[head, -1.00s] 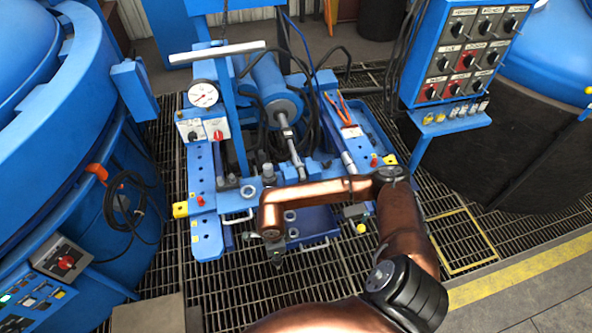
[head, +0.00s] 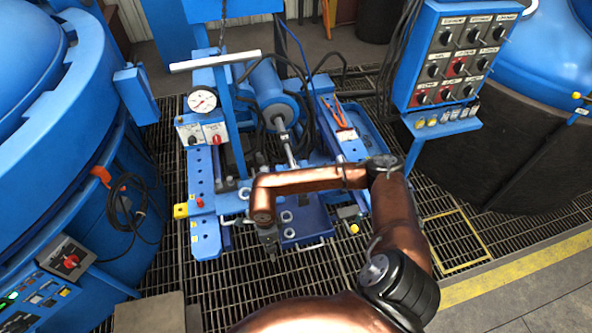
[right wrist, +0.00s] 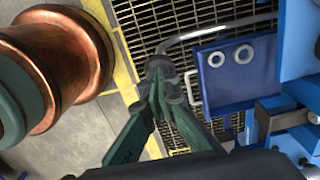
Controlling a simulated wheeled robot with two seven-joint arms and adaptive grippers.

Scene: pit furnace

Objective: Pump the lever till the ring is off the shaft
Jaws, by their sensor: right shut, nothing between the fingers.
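A long pale bar (head: 215,61) sits across the top of a blue post on the blue press bench; it looks like the lever. A blue cylinder (head: 268,84) has a bright shaft (head: 287,148) pointing toward me. I cannot clearly make out the ring on it. My right gripper (head: 270,252) is low at the bench's near edge, well below the bar and apart from it. In the right wrist view its green-black fingers (right wrist: 160,66) are closed together and empty, beside a blue plate (right wrist: 238,72) with two pale rings. My left gripper is out of view.
A pressure gauge (head: 202,101) stands left of the post. A control box (head: 455,62) hangs at the right, and blue furnace bodies flank both sides. Orange-handled pliers (head: 337,113) lie on the bench. The grating (head: 330,275) in front is clear.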

